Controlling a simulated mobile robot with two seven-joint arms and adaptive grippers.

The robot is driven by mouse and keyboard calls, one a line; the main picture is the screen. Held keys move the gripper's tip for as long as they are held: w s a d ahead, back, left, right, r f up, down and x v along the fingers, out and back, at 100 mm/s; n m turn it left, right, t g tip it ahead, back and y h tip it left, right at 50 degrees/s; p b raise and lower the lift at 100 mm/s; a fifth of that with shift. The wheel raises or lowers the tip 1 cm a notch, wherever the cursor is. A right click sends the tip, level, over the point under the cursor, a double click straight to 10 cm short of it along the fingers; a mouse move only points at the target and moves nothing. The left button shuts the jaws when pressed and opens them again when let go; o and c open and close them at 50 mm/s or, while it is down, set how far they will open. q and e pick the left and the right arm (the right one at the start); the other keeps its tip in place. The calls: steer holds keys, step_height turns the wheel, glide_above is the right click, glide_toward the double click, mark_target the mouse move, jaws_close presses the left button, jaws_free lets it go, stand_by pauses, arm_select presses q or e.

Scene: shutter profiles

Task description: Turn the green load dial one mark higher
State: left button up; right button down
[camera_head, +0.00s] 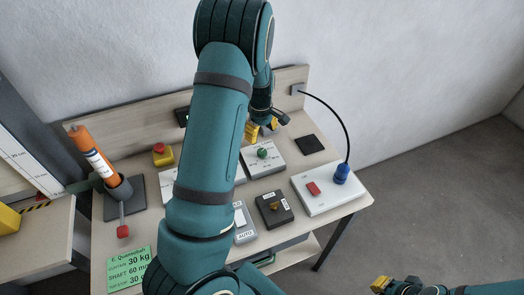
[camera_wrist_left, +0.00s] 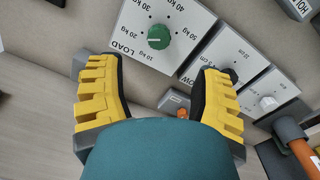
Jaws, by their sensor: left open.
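The green load dial (camera_head: 263,153) sits on a light plate (camera_head: 275,163) on the table. In the left wrist view, the dial (camera_wrist_left: 159,37) has a pale line across it, with LOAD and kg marks around it on the plate (camera_wrist_left: 185,62). I cannot tell surely which mark it points at. My left gripper (camera_head: 262,129) is beside the dial, partly hidden behind my arm. Its yellow fingers (camera_wrist_left: 160,75) are wide apart and empty, with the dial beyond the tips, apart from them. My right gripper (camera_head: 380,284) is at the bottom right, far from the table; its jaw opening is unclear.
A green note (camera_head: 131,270) reads 30 kg and 60 mm. Other plates carry a grey knob (camera_wrist_left: 231,75) and a white knob (camera_wrist_left: 268,103). A black box (camera_head: 274,209), a white box with a red switch (camera_head: 313,188) and an orange tube (camera_head: 92,152) stand around.

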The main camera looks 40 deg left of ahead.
mark_target(262, 151)
arm_select(q)
steer(key=f, duration=1)
steer(key=shift+w, duration=0.2)
jaws_close()
